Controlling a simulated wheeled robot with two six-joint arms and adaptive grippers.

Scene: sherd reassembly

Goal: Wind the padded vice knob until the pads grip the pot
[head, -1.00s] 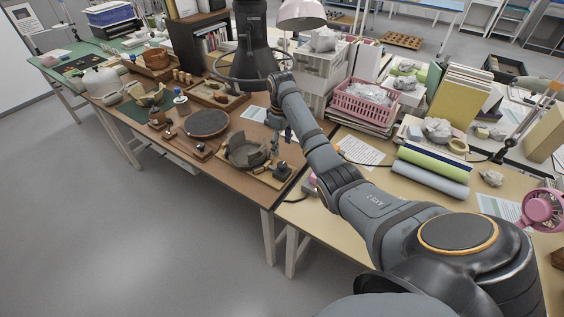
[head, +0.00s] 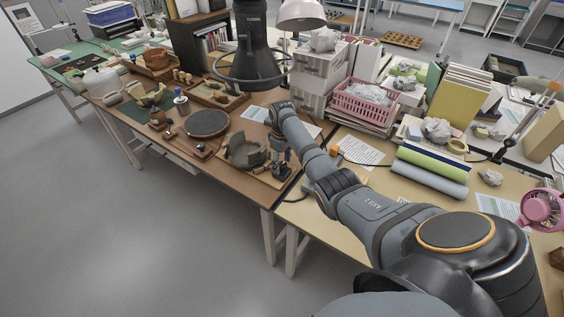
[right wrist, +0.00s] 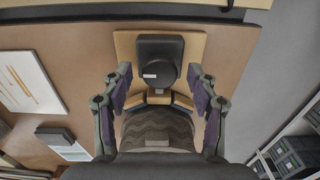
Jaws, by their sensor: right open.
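The pot (head: 246,152), a dark grey-brown broken vessel, stands in the vice on a pale wooden board (head: 268,180) in the head view. In the right wrist view the pot (right wrist: 157,128) shows a wavy band, with curved pads along its upper edge. In the head view the right gripper (head: 279,150) hangs over the board's right end, hiding the knob there.
A dark round disc (head: 206,123) lies left of the vice. A pink basket (head: 366,103) and rolled sheets (head: 432,168) are on the right table. The front table edge runs close to the board. A printed sheet (head: 361,150) lies right of my arm.

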